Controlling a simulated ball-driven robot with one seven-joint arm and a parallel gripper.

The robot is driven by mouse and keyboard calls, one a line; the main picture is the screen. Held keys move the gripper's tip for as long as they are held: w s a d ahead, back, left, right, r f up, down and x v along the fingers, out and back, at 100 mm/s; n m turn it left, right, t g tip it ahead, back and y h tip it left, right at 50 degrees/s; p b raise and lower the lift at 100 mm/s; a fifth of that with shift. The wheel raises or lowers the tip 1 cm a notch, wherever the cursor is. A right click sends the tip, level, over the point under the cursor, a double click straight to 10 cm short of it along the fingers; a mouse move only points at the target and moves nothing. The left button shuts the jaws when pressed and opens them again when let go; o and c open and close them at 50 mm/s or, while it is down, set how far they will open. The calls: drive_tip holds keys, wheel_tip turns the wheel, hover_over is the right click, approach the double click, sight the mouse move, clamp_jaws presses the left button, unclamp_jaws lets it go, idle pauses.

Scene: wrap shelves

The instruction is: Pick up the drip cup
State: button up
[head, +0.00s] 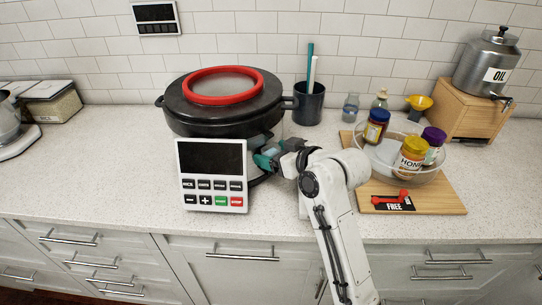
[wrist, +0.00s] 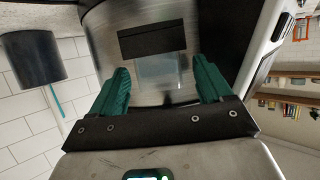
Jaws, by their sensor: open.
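The drip cup shows in the wrist view as a small, clear, pale box (wrist: 163,73) on the side of the round steel cooker, beside a black bracket (wrist: 152,38). My gripper (wrist: 163,67) is open, with one teal finger on each side of the cup and gaps between. I cannot tell how far the fingertips reach along it. In the head view my gripper (head: 267,156) is at the right side of the cooker (head: 180,117), just behind its control panel (head: 212,165). The cup is mostly hidden there by the fingers and panel.
A dark utensil holder (head: 309,104) stands behind my gripper and also shows in the wrist view (wrist: 32,58). A glass bowl of jars (head: 427,177) sits on a wooden board (head: 445,198) to the right.

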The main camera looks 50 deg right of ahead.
drive_tip(key=shift+c, duration=0.4)
drive_tip(key=c, duration=1)
drive_tip(key=shift+o, duration=0.2)
drive_tip(key=shift+r, duration=0.15)
